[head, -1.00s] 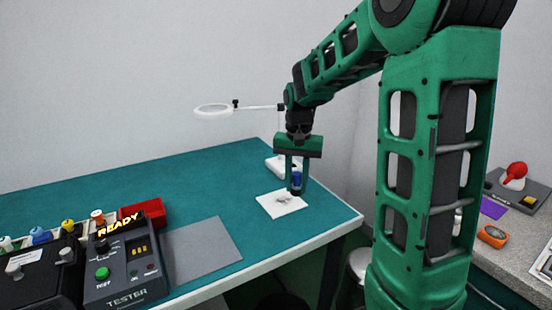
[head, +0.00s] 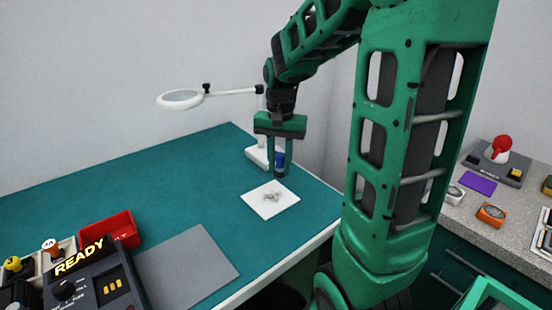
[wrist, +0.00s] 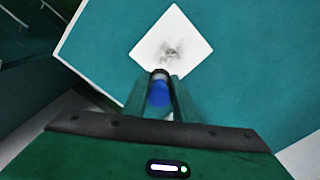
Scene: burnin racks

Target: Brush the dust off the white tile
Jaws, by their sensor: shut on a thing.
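The white tile (head: 271,199) lies flat on the teal bench, with a grey smudge of dust at its middle. It also shows in the wrist view (wrist: 193,45), with the dark dust near its centre. My gripper (head: 278,170) points down just behind the tile and is shut on a blue-handled brush (head: 280,159). The blue handle (wrist: 159,93) shows between the fingers in the wrist view. The brush's dark lower end is by the tile's near corner in the wrist view; I cannot tell whether it touches.
A white block (head: 256,155) sits behind my gripper. A ring lamp (head: 181,98) on an arm hangs over the teal bench (head: 150,180). A grey mat (head: 187,266), a red bin (head: 110,230) and a tester reading READY (head: 95,285) are front left. A grey counter (head: 470,217) stands right.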

